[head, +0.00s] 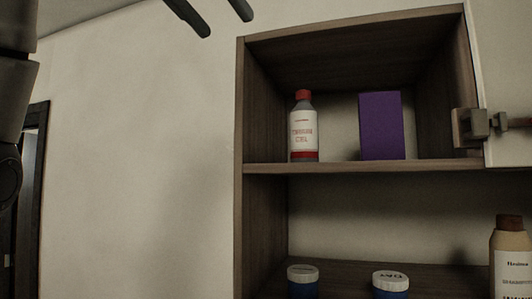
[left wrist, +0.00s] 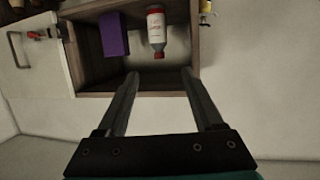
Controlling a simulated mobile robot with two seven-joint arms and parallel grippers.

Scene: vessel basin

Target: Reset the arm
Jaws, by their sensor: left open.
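My left gripper (head: 227,25) shows at the top of the head view as two dark, spread fingers in front of the wall, left of the cabinet. In the left wrist view the left gripper (left wrist: 160,73) is open, with nothing between its fingers. That view is upside down, and the fingers point toward the cabinet's upper compartment. My left arm (head: 12,110) runs down the left edge of the head view. My right gripper is not in view.
A wooden cabinet (head: 240,120) holds a red-capped bottle (head: 304,130) and a purple box (head: 381,125) on its upper shelf. Two white-lidded jars (head: 302,274) (head: 390,281) and a brown-capped bottle (head: 511,265) are below. A pale door (head: 506,70) stands right. Bare wall lies left.

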